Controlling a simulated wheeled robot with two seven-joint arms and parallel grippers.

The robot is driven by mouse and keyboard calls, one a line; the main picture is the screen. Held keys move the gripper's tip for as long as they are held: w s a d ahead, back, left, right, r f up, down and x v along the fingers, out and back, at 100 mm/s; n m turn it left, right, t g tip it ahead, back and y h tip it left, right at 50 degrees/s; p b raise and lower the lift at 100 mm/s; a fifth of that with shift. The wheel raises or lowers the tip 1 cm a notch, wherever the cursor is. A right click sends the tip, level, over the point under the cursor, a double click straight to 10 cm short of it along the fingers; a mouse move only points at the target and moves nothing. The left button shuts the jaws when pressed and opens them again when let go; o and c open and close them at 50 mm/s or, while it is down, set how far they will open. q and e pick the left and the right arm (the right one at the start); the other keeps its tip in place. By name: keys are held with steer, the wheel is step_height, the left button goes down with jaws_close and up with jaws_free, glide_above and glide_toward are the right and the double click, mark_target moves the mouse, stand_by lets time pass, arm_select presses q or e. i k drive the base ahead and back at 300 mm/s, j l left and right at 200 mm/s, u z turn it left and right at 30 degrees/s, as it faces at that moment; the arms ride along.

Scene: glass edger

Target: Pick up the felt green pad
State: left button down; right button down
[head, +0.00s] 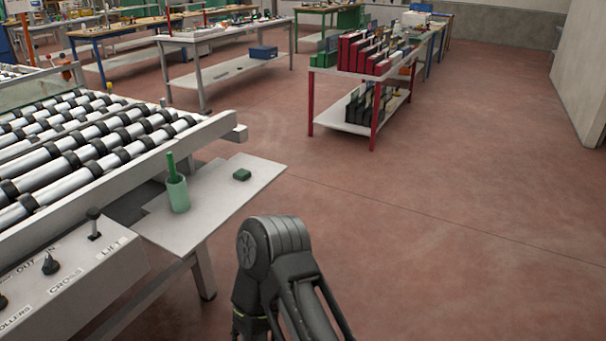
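The green pad (242,175) is a small dark green block lying flat on a light grey side shelf (222,206). The shelf sticks out beside the roller machine, left of the picture's middle. A pale green cup (178,194) with a dark green stick (171,164) in it stands on the same shelf, left of the pad and apart from it. Neither of my grippers shows in the head view. A black arm link of mine rises at the bottom middle, in front of the shelf and apart from the pad in the picture.
The roller conveyor (85,150) fills the left side, with a control panel (70,285) of knobs and a lever in front. A red-legged rack table (340,78) stands farther back. Workbenches (215,40) line the back. The red floor (450,200) to the right is clear.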

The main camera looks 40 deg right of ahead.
mark_target(241, 174)
steer(key=z, duration=1.15)
steer(key=i+l+u, duration=0.15)
steer(key=i+l, duration=0.15)
steer(key=l, duration=0.2)
steer(key=i+l+u, duration=0.1)
steer(key=i+l, duration=0.15)
steer(key=l, duration=0.25)
steer(key=i+l+u, duration=0.15)
steer(key=l, duration=0.4)
steer(key=i+l+u, duration=0.15)
steer(key=i+l, duration=0.15)
steer(key=l, duration=0.3)
steer(key=i+l+u, duration=0.1)
steer(key=l, duration=0.45)
steer(key=i+l+u, duration=0.15)
steer(key=l, duration=0.5)
steer(key=i+l+u, duration=0.15)
steer(key=l, duration=0.45)
steer(key=i+l+u, duration=0.1)
steer(key=l, duration=0.55)
steer(key=i, duration=0.1)
